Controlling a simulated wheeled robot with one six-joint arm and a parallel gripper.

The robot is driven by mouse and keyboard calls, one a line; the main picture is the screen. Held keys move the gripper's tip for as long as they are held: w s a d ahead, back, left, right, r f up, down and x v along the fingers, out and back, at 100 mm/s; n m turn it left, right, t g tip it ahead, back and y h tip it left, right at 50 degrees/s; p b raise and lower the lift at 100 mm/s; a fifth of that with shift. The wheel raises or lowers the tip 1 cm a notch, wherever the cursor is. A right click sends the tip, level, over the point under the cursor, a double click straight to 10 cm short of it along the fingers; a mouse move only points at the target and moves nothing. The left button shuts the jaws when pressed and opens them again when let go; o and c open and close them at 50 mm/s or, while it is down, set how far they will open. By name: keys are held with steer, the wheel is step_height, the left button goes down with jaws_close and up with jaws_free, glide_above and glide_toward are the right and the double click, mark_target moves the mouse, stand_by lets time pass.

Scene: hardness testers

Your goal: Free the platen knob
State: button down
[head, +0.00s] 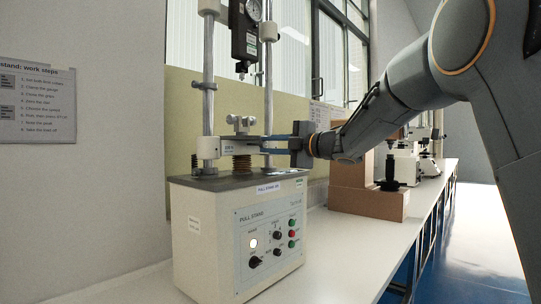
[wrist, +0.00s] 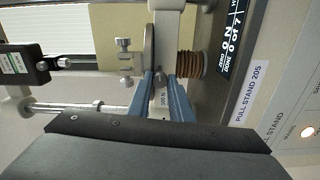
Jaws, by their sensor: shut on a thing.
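The pull stand (head: 235,235) is a white box with a dark top and two upright columns. Its pale platen (head: 228,149) sits above a brown bellows (head: 241,163) and carries a small metal clamp (head: 240,123). My gripper (head: 262,138) reaches in level from the right at platen height. In the wrist view its two blue fingers (wrist: 160,80) close at the platen's edge, on the small grey platen knob (wrist: 159,77). The fingers hide most of the knob. The clamp (wrist: 125,61) and bellows (wrist: 188,65) lie on either side of the fingers.
A black force gauge (head: 245,30) hangs above the clamp between the columns. The stand's front panel (head: 270,238) has a lit lamp, dark knobs and coloured buttons. Cardboard-coloured blocks (head: 370,202) and other testers (head: 405,165) stand to the right on the white bench.

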steer(key=n+b, duration=0.4)
steer(key=shift+f+n, duration=0.3)
steer(key=n+b, duration=0.3)
steer(key=b, duration=0.1)
steer(key=shift+n, duration=0.4)
steer(key=n+b, duration=0.4)
steer(key=shift+b, duration=0.35)
steer(key=n+b, duration=0.3)
steer(key=shift+r, duration=0.15)
steer(key=shift+n, duration=0.3)
steer(key=c, duration=1.6)
jaws_free()
steer(key=shift+r, duration=0.1)
steer(key=shift+s, duration=0.1)
